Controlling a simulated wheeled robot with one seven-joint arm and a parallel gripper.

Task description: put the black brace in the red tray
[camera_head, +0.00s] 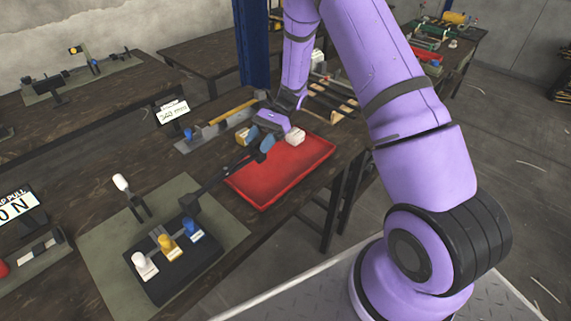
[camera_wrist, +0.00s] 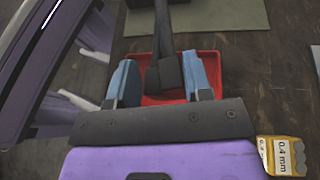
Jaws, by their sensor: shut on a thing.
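My gripper (camera_head: 262,147) is over the left far part of the red tray (camera_head: 286,172). Its blue fingers (camera_wrist: 160,78) are shut on the black brace (camera_head: 216,180). The brace is long and dark; it slants from my fingers down-left, past the tray's left edge, toward the black press block. In the wrist view the brace (camera_wrist: 163,40) runs up from between the fingers, with a wider dark piece at the grip. The tray (camera_wrist: 212,66) shows behind and below the fingers, its floor bare where visible. The brace's height above the tray cannot be told.
A black block (camera_head: 172,268) with white, yellow and blue knobs sits on a green mat (camera_head: 105,247) left of the tray. A yellow box (camera_wrist: 281,156) and a white item (camera_head: 295,135) are near the gripper. A blue post (camera_head: 252,45) stands behind.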

